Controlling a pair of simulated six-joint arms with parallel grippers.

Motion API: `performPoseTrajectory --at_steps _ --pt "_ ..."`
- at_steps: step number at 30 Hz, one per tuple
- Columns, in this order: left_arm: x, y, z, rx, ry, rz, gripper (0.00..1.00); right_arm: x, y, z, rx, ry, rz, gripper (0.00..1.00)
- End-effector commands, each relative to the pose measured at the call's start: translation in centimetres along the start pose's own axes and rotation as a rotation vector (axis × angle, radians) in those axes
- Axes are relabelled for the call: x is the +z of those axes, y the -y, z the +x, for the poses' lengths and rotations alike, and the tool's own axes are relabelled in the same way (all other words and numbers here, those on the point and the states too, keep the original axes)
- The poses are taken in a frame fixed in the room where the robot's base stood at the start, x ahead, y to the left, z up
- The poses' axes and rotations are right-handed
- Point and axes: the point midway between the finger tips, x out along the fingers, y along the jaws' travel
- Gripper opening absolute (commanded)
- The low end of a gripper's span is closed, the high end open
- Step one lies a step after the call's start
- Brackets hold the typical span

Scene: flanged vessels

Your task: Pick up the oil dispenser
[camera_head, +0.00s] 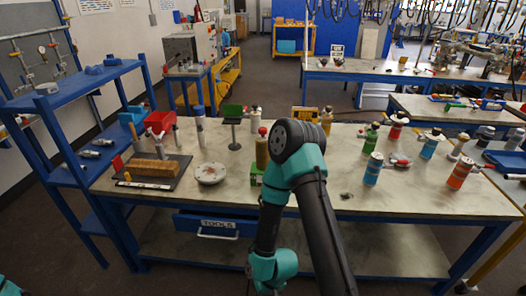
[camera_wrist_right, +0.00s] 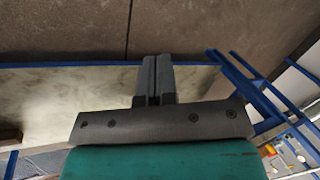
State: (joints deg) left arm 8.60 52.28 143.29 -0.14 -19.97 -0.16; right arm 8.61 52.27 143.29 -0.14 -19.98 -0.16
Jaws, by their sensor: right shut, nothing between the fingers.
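Several bottle-like flanged vessels stand on the workbench, and I cannot tell which one is the oil dispenser. They include an orange one (camera_head: 460,173), a blue and red one (camera_head: 373,170), a green one (camera_head: 370,140), a blue one (camera_head: 429,147) and a tan one with a red top (camera_head: 262,152). My right gripper (camera_wrist_right: 157,60) is shut and empty in the right wrist view, near the bench's blue edge with floor beyond. No vessel shows near its fingers. In the head view its fingers are not clear. My left gripper is out of view.
The workbench (camera_head: 325,205) has clear room at its middle and right front. My right arm blocks the bench's middle.

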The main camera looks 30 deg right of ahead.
Motion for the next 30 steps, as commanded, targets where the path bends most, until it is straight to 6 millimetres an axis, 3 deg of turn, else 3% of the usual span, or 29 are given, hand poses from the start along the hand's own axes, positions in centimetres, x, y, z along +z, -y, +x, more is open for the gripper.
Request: performPoseTrajectory --at_steps 4,30 --pt "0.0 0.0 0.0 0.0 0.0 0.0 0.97 0.0 0.0 0.0 0.0 0.0 0.0 0.01" --pt "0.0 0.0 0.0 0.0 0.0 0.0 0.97 0.0 0.0 0.0 0.0 0.0 0.0 0.84"
